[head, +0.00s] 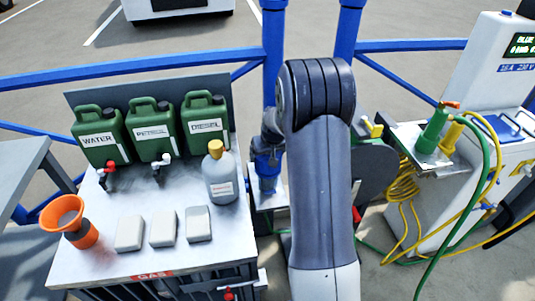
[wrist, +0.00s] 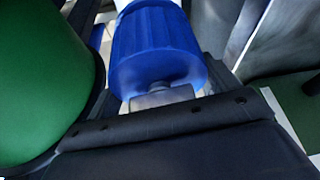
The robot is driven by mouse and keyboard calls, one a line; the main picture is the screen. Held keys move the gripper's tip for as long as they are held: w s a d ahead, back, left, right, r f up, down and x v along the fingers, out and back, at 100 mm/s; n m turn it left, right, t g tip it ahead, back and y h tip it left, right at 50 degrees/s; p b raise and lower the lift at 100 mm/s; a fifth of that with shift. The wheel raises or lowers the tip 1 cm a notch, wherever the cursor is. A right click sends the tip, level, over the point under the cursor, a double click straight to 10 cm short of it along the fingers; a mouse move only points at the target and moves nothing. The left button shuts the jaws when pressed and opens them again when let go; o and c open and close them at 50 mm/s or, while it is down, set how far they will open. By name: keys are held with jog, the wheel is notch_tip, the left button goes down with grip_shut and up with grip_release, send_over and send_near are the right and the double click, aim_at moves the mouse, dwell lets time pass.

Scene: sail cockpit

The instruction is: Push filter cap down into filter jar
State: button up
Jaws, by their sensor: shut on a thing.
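The blue ribbed filter cap (wrist: 158,45) fills the upper middle of the wrist view, with a small knob at its near end. My gripper (wrist: 162,100) is shut on it at the knob end. In the head view the blue cap (head: 266,162) is below my gripper (head: 269,142), right of the grey table. The filter jar is not clear: a bluish body shows under the cap in the head view, and a pale edge shows beyond it in the wrist view. I cannot tell how deep the cap sits in it.
Green cans (head: 152,130), a grey bottle (head: 219,175), an orange funnel (head: 68,217) and pale blocks (head: 163,229) stand on the grey table (head: 200,260). Blue rails (head: 130,68) run behind. A charging post (head: 480,80) with yellow and green hoses is on the right.

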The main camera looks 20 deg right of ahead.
jog(key=shift+f+b, duration=0.5)
jog(key=shift+f, duration=0.1)
jog(key=o, duration=0.8)
jog(key=shift+p+v, duration=2.75)
jog(key=shift+v, duration=2.8)
jog(key=shift+w+f, duration=0.1)
jog(key=b+x, duration=0.4)
jog(key=x, duration=0.4)
jog(key=shift+w+f, duration=0.15)
jog(key=shift+f, duration=0.25)
jog(key=shift+r, duration=0.15)
